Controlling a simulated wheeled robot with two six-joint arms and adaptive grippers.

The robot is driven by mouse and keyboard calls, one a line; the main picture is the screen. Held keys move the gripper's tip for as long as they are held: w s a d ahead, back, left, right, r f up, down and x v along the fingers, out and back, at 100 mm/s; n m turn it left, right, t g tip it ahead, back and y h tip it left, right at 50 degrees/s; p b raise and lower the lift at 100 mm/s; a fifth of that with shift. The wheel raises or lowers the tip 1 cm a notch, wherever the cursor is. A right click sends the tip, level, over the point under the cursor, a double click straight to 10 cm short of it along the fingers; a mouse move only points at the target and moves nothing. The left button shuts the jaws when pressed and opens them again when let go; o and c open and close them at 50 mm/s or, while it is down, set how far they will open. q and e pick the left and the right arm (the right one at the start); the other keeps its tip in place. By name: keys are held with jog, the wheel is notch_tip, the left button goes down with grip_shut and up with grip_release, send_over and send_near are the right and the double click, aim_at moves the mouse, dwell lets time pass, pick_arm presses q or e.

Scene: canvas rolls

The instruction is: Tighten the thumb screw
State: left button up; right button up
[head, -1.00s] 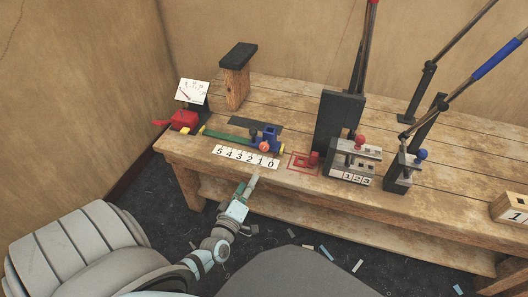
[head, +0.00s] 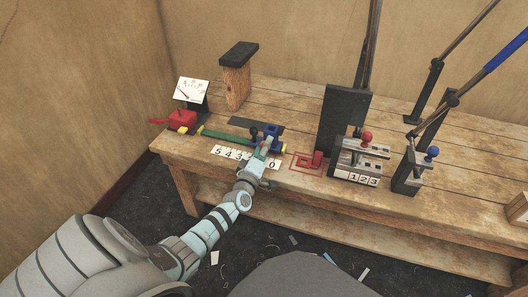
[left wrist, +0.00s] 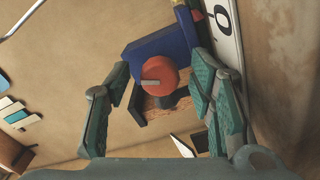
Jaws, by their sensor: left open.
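The thumb screw is a round orange-red knob (left wrist: 158,75) with a grey bar mark across its face. It sits on a blue sliding block (left wrist: 170,44), which also shows in the head view (head: 273,132) at the right end of a green rail (head: 228,138). My left gripper (left wrist: 160,95) is open, with one green-padded finger on each side of the knob in the picture and gaps between. In the head view my left gripper (head: 262,153) is at the bench's front edge, in front of the block, and largely hides the knob. My right gripper is not in view.
A number strip (head: 224,151) lies in front of the rail, partly covered by my gripper. A dial gauge (head: 192,91) and red clamp (head: 183,119) stand left.

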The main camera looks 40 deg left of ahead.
pick_arm(q)
jog(key=c, duration=1.2)
jog(key=shift+o, duration=0.2)
